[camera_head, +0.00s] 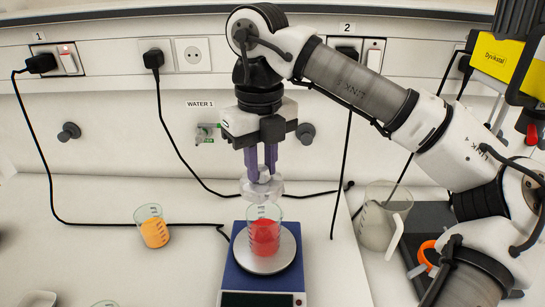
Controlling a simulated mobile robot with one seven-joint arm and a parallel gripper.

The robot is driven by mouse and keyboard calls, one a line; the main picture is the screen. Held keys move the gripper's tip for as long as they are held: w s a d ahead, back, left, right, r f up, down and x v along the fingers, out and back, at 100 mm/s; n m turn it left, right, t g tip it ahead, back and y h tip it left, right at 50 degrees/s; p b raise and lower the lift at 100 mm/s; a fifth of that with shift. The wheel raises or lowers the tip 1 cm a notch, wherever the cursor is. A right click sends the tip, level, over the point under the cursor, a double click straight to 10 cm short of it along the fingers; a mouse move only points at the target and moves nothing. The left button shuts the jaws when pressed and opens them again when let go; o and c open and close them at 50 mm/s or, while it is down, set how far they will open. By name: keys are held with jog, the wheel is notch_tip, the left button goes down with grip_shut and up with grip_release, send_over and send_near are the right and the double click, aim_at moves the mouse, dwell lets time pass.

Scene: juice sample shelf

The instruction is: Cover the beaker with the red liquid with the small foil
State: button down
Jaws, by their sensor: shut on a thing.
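The beaker with red liquid (264,237) stands upright on the round plate of a blue scale (240,283). My gripper (262,176) points straight down above it, its purple fingers shut on a small pale, translucent piece that looks like the small foil (262,188). The foil is held just above the beaker's rim, roughly centred over it. Whether it touches the rim cannot be told from this view.
A beaker with orange liquid (153,228) stands to the left. A large clear jug (380,222) stands to the right, near my arm. Black cables run along the bench and wall. Another glass rim (105,303) shows at the bottom edge. The bench at left front is mostly clear.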

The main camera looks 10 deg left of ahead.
jog(key=shift+d, duration=0.15)
jog(key=b, duration=0.6)
send_over(264, 229)
jog(key=w, duration=0.3)
notch_tip(264, 229, down, 8)
jog(key=shift+a+r, duration=0.25)
jog(key=shift+a, duration=0.15)
jog(key=shift+w, duration=0.1)
jog(key=c, duration=1.2)
grip_release()
jog(key=shift+o, duration=0.2)
